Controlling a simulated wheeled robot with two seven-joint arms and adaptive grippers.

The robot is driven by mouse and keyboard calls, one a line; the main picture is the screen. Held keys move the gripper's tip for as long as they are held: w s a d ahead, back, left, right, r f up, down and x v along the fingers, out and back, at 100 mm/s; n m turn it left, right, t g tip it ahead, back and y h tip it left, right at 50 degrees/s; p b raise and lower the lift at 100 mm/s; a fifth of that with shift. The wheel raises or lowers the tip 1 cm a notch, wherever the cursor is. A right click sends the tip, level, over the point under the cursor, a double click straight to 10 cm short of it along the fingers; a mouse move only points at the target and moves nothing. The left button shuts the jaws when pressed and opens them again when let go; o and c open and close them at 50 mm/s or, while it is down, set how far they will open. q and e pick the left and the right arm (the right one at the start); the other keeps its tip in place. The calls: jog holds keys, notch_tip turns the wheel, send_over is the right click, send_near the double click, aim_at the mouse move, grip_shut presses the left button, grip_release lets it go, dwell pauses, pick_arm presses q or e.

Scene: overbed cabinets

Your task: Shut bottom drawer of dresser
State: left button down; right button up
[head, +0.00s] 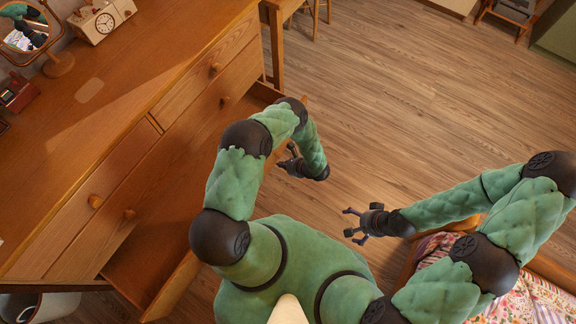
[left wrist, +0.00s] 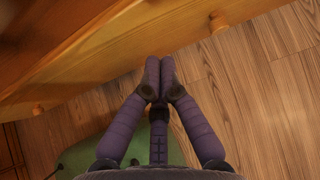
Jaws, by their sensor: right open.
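The wooden dresser (head: 190,110) fills the left of the head view. Its bottom drawer (head: 174,287) stands pulled out, with its front panel apart from the dresser body; my left arm hides the middle of it. In the left wrist view the drawer front (left wrist: 130,72) runs diagonally, with a round knob (left wrist: 217,24) at the upper right and another at the left. My left gripper (head: 287,160) is outside the drawer front. Its fingers (left wrist: 159,75) are together and empty, close to the front; contact is unclear. My right gripper (head: 350,224) is open and empty over the floor.
A bed with a floral cover (head: 530,295) is at the lower right, near my right arm. A clock (head: 103,22) and a mirror (head: 25,30) stand on the dresser top. A white bin (head: 45,305) is at the lower left. The wood floor ahead is clear.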

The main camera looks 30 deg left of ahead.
pick_arm(q)
jog(key=a+f+b, duration=0.2)
jog(key=a, duration=0.4)
jog(key=shift+w+a+f, duration=0.25)
jog(key=shift+a, duration=0.15)
jog(key=w+a, duration=0.2)
jog(key=a, duration=2.5)
jog(key=shift+a, duration=0.3)
jog(key=shift+w+r, duration=0.1)
jog(key=shift+r, duration=0.05)
